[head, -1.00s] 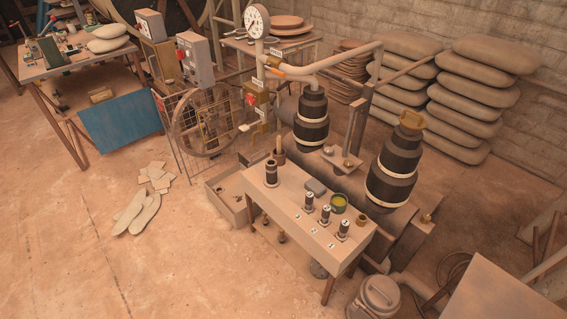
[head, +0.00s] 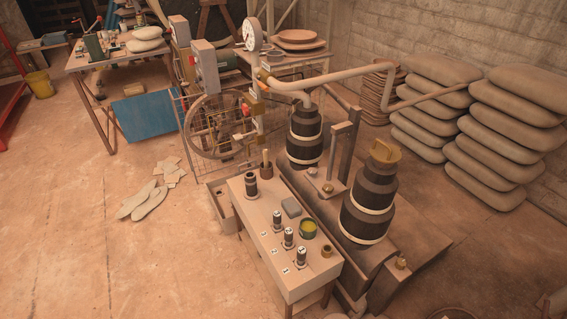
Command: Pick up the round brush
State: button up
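A small bench (head: 296,277) with a pale top stands in the lower middle of the head view. At its far end, a slim upright wooden handle (head: 265,156) rises from a dark reddish-brown round base (head: 266,172). It may be the round brush; I cannot tell whether the base is its bristle head or a pot holding it. My gripper is not in view.
Open floor (head: 130,265) lies left, with pale scraps (head: 142,200).

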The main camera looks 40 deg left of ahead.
aim_at(265, 151)
jog(key=i+j, duration=0.1)
jog(key=j, duration=0.3)
jog(key=i+j+z, duration=0.1)
jog(key=j, duration=0.35)
jog(key=i+j, duration=0.15)
jog(key=j, duration=0.25)
jog(key=i+j, duration=0.1)
jog(key=j, duration=0.3)
jog(key=i+j+z, duration=0.1)
jog(key=j, duration=0.35)
jog(key=i+j, duration=0.1)
jog(key=j, duration=0.4)
jog(key=i+j, duration=0.15)
jog(key=j, duration=0.35)
jog(key=i+j, duration=0.1)
jog(key=j, duration=0.4)
jog(key=i+j, duration=0.1)
jog(key=j, duration=0.35)
jog(key=i+j, duration=0.15)
jog(key=j, duration=0.35)
jog(key=i+j, duration=0.1)
jog(key=j, duration=0.4)
jog(key=i+j, duration=0.1)
jog(key=j, duration=0.4)
jog(key=i+j, duration=0.15)
jog(key=j, duration=0.35)
